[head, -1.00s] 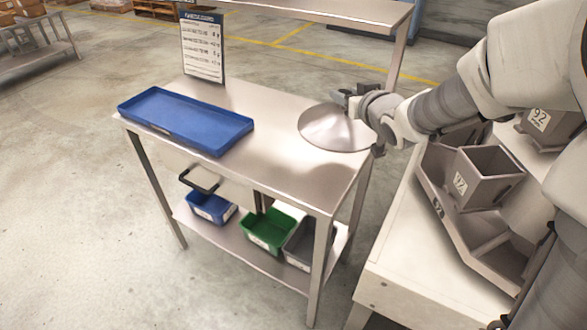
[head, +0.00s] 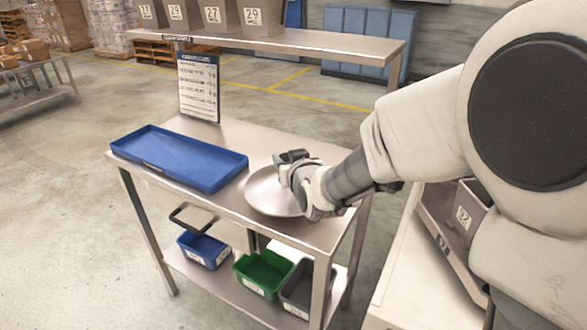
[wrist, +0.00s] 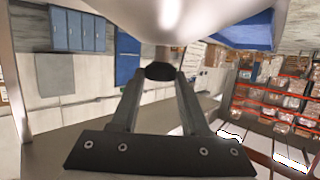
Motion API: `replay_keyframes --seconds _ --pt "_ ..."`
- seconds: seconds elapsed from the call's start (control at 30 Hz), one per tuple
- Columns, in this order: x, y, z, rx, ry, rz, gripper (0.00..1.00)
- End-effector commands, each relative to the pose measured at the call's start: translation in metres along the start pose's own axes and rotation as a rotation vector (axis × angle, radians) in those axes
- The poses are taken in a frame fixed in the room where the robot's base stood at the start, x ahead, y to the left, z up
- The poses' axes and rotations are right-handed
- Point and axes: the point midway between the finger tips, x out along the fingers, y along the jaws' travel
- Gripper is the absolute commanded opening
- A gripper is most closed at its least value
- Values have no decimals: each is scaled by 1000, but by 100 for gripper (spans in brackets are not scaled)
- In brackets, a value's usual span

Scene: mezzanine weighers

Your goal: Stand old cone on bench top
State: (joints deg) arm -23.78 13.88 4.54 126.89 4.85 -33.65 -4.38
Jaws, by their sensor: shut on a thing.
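The old cone (head: 265,194) is a shallow, wide, shiny metal cone over the right half of the bench top (head: 232,140). In the wrist view the fingers (wrist: 160,88) close on a small black knob (wrist: 160,71), and the cone's shiny surface (wrist: 185,12) fills the top edge. The cone looks roughly level; I cannot tell whether its rim touches the bench. My wrist hides its right side.
A blue tray (head: 180,160) lies on the bench's left half. An upper shelf (head: 320,47) with numbered grey bins (head: 215,16) spans the back, with a notice board (head: 198,88) below it. Blue, green and grey bins (head: 263,272) sit on the lower shelf.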

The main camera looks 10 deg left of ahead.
Motion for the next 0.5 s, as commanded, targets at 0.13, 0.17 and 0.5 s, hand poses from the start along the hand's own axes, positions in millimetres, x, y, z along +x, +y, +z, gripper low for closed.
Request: replay_keyframes --seconds 0.13,0.17,0.5 --pt "6 0 18 0 0 0 0" --pt "7 0 22 0 0 0 0" --pt "11 0 35 0 4 0 0"
